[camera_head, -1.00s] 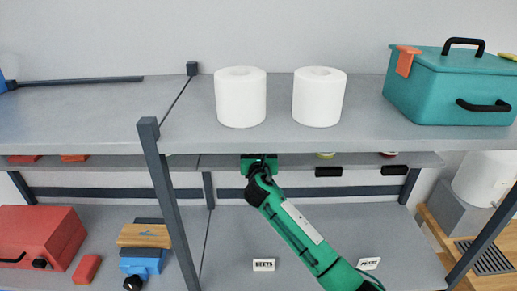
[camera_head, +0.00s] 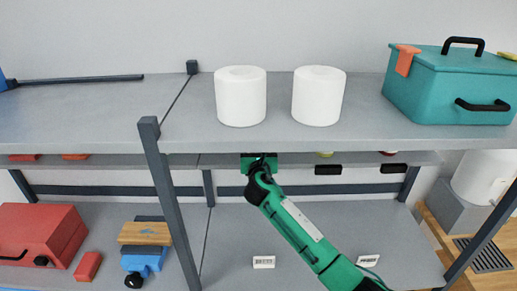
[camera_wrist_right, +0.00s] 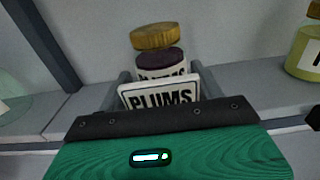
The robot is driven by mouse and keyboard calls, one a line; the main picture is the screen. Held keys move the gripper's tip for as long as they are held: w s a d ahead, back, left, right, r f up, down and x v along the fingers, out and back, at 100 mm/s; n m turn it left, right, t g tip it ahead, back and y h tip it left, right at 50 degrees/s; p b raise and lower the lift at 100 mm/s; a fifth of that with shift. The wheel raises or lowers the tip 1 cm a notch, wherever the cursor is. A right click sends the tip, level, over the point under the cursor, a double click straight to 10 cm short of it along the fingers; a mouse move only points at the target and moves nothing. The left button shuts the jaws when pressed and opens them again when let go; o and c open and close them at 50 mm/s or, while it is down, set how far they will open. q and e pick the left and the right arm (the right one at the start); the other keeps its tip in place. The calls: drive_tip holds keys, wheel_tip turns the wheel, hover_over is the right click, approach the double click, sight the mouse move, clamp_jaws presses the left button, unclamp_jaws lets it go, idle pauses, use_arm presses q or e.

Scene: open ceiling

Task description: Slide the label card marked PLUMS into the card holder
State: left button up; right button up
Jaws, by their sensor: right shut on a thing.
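The PLUMS card (camera_wrist_right: 160,97), white with black letters and a dark border, stands nearly upright in the right wrist view. My right gripper (camera_head: 259,162) is shut on it, with grey fingers at its sides, at the front edge of the middle shelf. The card's lower edge is hidden behind the dark front of my gripper. The card holder at this spot is hidden, so I cannot tell whether the card touches it. Two black card holders, one left (camera_head: 328,170) and one right (camera_head: 394,169), show on the shelf edge further right. My left gripper is not in view.
A jar with dark purple contents (camera_wrist_right: 158,62) stands right behind the card. A yellow-green jar (camera_wrist_right: 304,55) stands to the right. Two white cards (camera_head: 264,262) (camera_head: 368,260) are on the lower shelf. The upper shelf (camera_head: 180,125) overhangs the gripper; a post (camera_head: 168,200) stands left.

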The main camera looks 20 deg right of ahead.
drive_tip(key=shift+p, duration=0.65)
idle(0.9)
drive_tip(key=shift+f+b, duration=1.1)
drive_tip(key=shift+f, duration=0.8)
drive_tip(key=o, duration=1)
drive_tip(key=shift+s+a+f, duration=0.15)
drive_tip(key=shift+s, duration=0.35)
drive_tip(key=b+v, duration=0.4)
drive_tip(key=v, duration=0.8)
drive_tip(key=shift+s+a, duration=0.1)
drive_tip(key=shift+s, duration=0.3)
